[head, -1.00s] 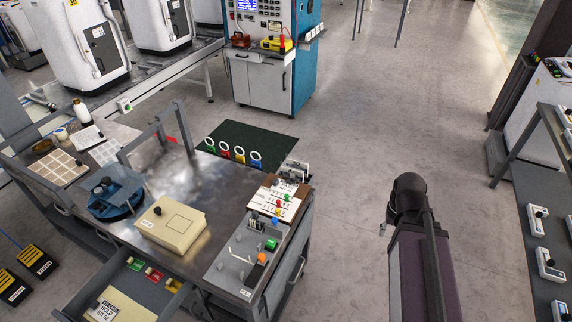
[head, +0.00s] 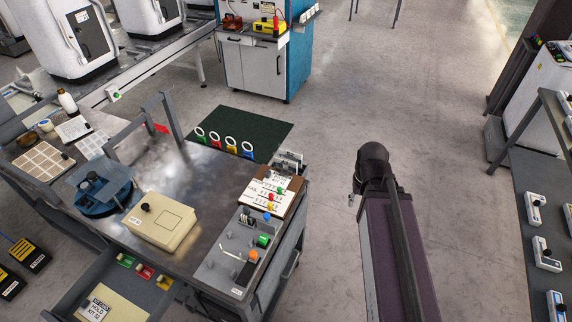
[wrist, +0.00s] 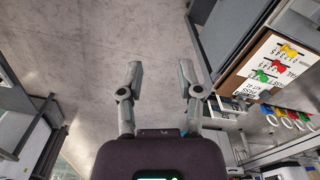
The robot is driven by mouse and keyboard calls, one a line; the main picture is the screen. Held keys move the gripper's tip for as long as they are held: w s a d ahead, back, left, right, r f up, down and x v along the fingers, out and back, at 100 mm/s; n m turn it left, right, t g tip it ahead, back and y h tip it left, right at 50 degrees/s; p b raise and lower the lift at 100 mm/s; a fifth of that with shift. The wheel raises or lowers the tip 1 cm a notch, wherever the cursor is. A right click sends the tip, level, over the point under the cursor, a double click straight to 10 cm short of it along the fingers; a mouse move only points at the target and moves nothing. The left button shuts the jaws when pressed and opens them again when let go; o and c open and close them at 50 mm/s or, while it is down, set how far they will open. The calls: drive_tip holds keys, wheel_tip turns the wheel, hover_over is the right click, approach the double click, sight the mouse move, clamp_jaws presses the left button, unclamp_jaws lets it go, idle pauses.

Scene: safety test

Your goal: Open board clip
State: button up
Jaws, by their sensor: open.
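A brown board (head: 295,199) with a white sheet (head: 262,188) and coloured knobs lies at the right end of the metal workbench (head: 190,165). A grey metal piece that may be its clip (head: 289,161) stands at the board's far edge; whether it is open is too small to tell. In the wrist view the board (wrist: 238,84) is at the upper right, with red, yellow and green knobs on its sheet. My gripper (wrist: 158,72) is open and empty, its fingers apart over bare floor, left of the board.
A grey panel with levers and knobs (head: 226,262) lies in front of the board. A beige box (head: 162,222) and a blue round fixture (head: 100,190) are left of it. An open drawer (head: 110,300) juts forward. Floor (head: 330,130) right of the bench is clear.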

drive_tip(key=w+a+n+y, duration=0.2)
drive_tip(key=w+a+n, duration=0.5)
drive_tip(key=w, duration=0.5)
drive_tip(key=w+a+n+t+y+b, duration=0.1)
drive_tip(key=w+a+n+y, duration=0.1)
drive_tip(key=w+a+n, duration=0.5)
drive_tip(key=w+a, duration=0.4)
drive_tip(key=w, duration=0.1)
drive_tip(key=shift+a+t+b, duration=0.25)
drive_tip(key=shift+t+b, duration=0.05)
drive_tip(key=shift+f, duration=0.25)
drive_tip(key=b, duration=0.5)
approach(286, 164)
drive_tip(key=f, duration=0.2)
drive_tip(key=b+x, duration=0.2)
drive_tip(key=x, duration=0.1)
drive_tip(key=b+x, duration=0.5)
drive_tip(key=shift+w+a+f+b, duration=0.2)
drive_tip(key=shift+a+f+b, duration=0.05)
drive_tip(key=shift+a+b, duration=0.2)
